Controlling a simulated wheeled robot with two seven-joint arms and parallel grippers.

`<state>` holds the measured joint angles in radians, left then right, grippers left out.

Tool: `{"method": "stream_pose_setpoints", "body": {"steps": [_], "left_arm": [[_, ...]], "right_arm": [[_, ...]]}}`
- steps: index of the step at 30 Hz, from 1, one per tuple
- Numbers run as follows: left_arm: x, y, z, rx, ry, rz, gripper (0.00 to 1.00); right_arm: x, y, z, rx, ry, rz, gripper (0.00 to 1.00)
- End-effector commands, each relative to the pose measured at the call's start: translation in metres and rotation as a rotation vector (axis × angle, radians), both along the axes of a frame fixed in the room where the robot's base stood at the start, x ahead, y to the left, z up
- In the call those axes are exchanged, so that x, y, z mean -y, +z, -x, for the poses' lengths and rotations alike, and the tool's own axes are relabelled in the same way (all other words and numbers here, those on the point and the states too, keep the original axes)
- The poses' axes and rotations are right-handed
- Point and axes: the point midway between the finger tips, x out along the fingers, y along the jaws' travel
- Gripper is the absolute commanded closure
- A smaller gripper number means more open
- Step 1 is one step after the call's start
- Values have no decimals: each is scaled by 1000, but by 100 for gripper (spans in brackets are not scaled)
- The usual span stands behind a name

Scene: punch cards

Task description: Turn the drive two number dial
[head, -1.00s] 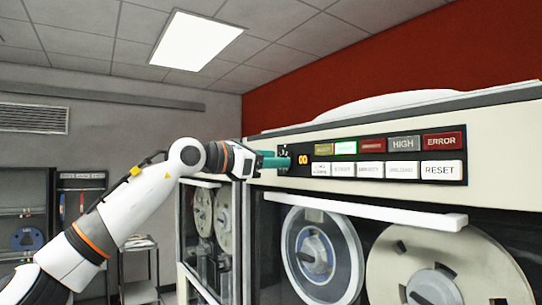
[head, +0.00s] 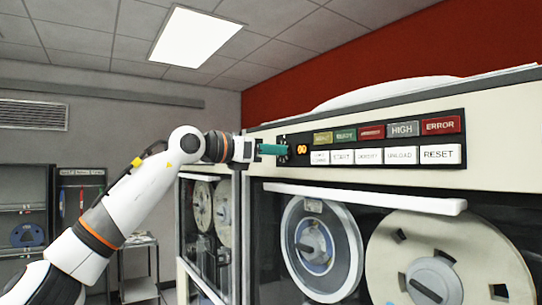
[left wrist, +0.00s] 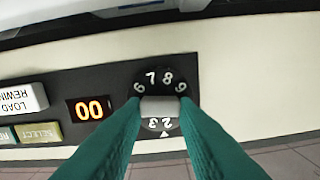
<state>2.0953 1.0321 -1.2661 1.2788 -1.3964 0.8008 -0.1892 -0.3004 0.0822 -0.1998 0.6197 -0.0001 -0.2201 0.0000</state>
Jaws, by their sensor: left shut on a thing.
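The number dial (left wrist: 160,79) is a black round knob with white digits and a light grey grip bar (left wrist: 160,106) across its middle. In the left wrist view the digits 6, 7, 8, 9 show above the bar and 2, 3 below it, with a white triangle mark under them. My left gripper (left wrist: 160,110) has green fingers, one on each side of the bar, shut on it. In the head view my left gripper (head: 272,149) reaches the dial (head: 283,150) at the panel's left end, and its fingers partly hide it. My right gripper is not in view.
The orange display (left wrist: 89,108) beside the dial reads 00. The panel carries lit-style buttons, including ERROR (head: 440,125) and RESET (head: 440,154). Tape reels (head: 318,248) sit behind glass below, under a white handle bar (head: 364,197). A second cabinet (head: 208,235) stands to the left.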

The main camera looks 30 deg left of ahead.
Motion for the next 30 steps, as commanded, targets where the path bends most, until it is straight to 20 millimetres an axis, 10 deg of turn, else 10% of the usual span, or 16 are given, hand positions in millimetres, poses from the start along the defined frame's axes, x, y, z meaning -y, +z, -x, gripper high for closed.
{"method": "stream_pose_setpoints", "body": {"steps": [30], "left_arm": [[-3,2,0,-162,2,406,96]], "right_arm": [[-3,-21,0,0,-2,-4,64]]}}
